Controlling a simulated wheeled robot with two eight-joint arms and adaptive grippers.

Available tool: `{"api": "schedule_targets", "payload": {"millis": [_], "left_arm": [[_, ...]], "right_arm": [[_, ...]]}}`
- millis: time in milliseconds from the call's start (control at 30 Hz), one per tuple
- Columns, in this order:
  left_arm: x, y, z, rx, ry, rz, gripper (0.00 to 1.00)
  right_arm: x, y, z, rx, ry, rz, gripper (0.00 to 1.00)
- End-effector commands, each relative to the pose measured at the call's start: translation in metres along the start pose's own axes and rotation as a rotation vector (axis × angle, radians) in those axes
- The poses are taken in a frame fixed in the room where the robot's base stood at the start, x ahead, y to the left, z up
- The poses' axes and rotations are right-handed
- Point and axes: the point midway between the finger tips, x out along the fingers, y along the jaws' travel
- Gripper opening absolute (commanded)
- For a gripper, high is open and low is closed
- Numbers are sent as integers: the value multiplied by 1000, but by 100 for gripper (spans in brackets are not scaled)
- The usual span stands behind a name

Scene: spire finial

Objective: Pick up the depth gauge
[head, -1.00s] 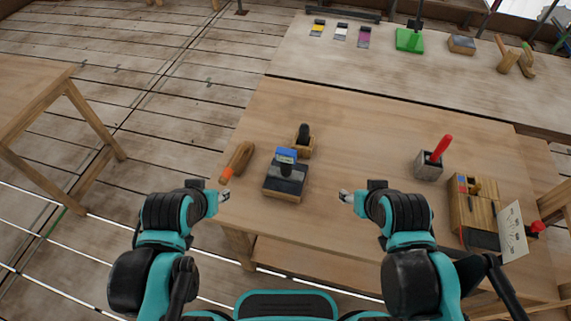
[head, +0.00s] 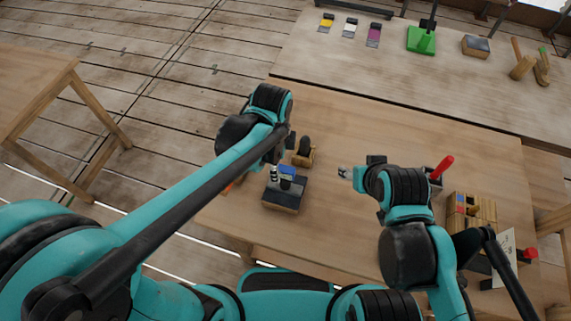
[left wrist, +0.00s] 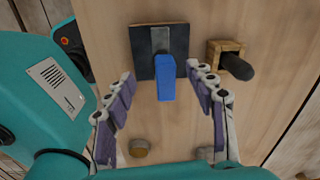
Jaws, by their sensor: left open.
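The depth gauge appears to be the blue piece with a grey metal strip (left wrist: 166,82). It lies on a dark square pad with a wooden base (left wrist: 143,64). In the head view the blue piece (head: 288,170) shows at the back edge of the dark-topped block (head: 283,199), partly hidden by my left gripper. My left gripper (left wrist: 160,72) is open above the pad. Its fingers are on either side of the blue piece, with nothing held. My right gripper (head: 345,173) hangs over the middle of the table, empty; its finger opening is too small to judge.
A small wooden box with a black knob (head: 304,155) stands close behind the dark block. A wooden handle with an orange end (head: 233,185) is mostly behind my left arm. A red-handled tool (head: 441,168) and a wooden block holder (head: 472,212) are at right.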

Motion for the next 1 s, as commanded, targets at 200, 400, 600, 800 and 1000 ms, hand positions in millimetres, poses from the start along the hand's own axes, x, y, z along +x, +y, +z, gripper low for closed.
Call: {"api": "schedule_targets", "payload": {"millis": [200, 400, 600, 800, 1000], "left_arm": [[9, -3, -17, 166, -9, 53, 55], [34, -1, -17, 173, -9, 55, 55], [63, 2, -20, 171, -9, 54, 55], [84, 3, -19, 169, -9, 54, 55], [84, 3, -19, 169, -9, 53, 55]], "right_arm": [[-4, 0, -2, 0, 0, 0, 54], [4, 0, 3, 0, 0, 0, 54], [16, 0, 12, 0, 0, 0, 54], [22, 0, 16, 0, 0, 0, 54], [21, 0, 15, 0, 0, 0, 54]]}}
